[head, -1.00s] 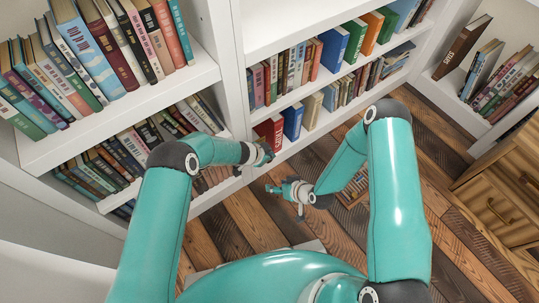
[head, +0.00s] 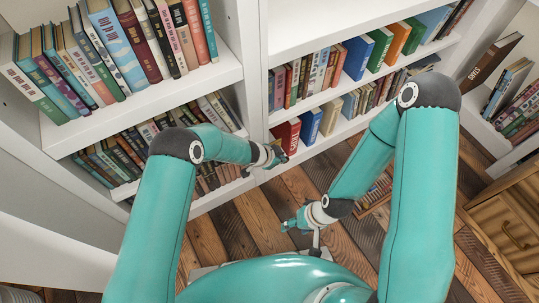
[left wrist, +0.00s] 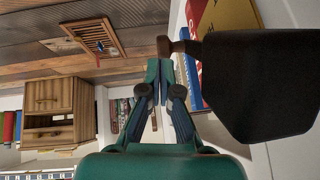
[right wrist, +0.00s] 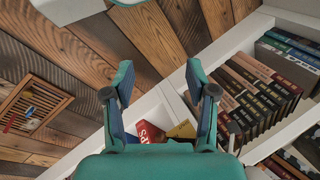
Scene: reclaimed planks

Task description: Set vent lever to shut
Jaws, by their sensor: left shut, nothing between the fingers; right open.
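The vent is a wooden slatted floor grille. In the head view the vent (head: 376,194) is partly hidden behind my right forearm. It shows at the upper left of the left wrist view (left wrist: 92,36), with a small lever (left wrist: 98,60) that has blue and red parts. In the right wrist view the vent (right wrist: 38,100) is at the left edge, with blue and red parts on it. The lever's setting cannot be read. My left gripper (head: 281,155) is shut and empty near the bookshelf. My right gripper (head: 287,226) is open and empty above the floor, left of the vent.
White bookshelves (head: 200,75) full of books stand at the left and back. A red book (head: 286,134) stands on the low shelf by my left gripper. A wooden drawer cabinet (head: 510,225) is at the right. Plank floor (head: 255,222) lies open between them.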

